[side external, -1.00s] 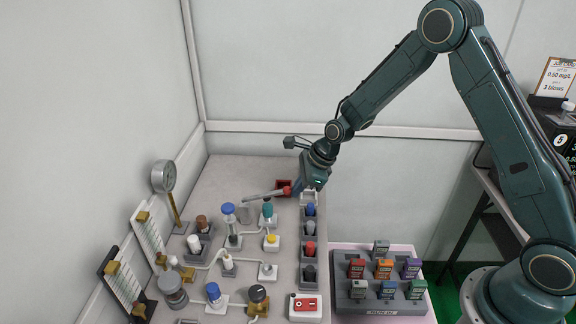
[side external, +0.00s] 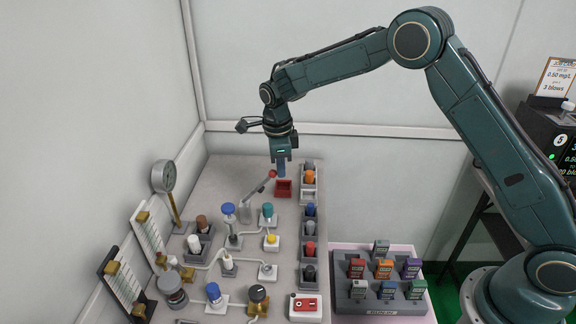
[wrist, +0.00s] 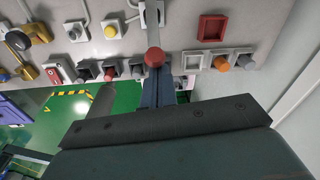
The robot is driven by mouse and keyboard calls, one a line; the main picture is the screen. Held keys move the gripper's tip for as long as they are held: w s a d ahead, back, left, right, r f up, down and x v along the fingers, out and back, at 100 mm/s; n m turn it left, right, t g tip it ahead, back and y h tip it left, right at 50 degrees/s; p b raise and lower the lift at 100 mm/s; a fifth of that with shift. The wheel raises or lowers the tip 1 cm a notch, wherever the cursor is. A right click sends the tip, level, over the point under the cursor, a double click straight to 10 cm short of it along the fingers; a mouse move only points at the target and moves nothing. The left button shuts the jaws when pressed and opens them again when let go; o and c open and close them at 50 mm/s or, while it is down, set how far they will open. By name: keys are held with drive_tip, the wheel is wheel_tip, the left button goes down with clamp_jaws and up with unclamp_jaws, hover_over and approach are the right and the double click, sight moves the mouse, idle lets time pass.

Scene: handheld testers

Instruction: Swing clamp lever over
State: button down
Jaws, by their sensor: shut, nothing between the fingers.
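The clamp lever is a grey bar (side external: 258,188) with a red ball knob (side external: 272,174), mounted on a grey upright post (side external: 245,212). In the side view it slants up and right from the post. In the wrist view the bar (wrist: 152,18) runs from the top edge to its red knob (wrist: 154,57). My gripper (side external: 281,174) points down just right of the knob, its blue fingers together and empty. In the wrist view the fingertips (wrist: 156,72) sit right at the knob; I cannot tell whether they touch it.
A red square socket (side external: 283,194) lies below my gripper. A row of grey holders with coloured plugs (side external: 310,210) runs along the bench's right edge. Valves and tubing (side external: 228,212) stand in front of the lever. A gauge (side external: 163,176) stands left. The bench's back is clear.

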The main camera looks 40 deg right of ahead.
drive_tip(key=shift+w+a+r, duration=0.8)
drive_tip(key=shift+w+a, duration=0.1)
drive_tip(key=w+a, duration=0.1)
drive_tip(key=w+a+r, duration=0.1)
drive_tip(key=shift+w+a+r, duration=0.3)
drive_tip(key=shift+w+a, duration=0.1)
drive_tip(key=shift+w+a+r, duration=0.2)
drive_tip(key=shift+w+a, duration=0.35)
drive_tip(key=shift+a, duration=0.05)
drive_tip(key=shift+w+a+r, duration=0.15)
drive_tip(key=shift+w+a, duration=0.4)
drive_tip(key=shift+a, duration=0.05)
drive_tip(key=shift+r, duration=0.9)
drive_tip(key=shift+d+f, duration=0.1)
drive_tip(key=shift+f, duration=0.1)
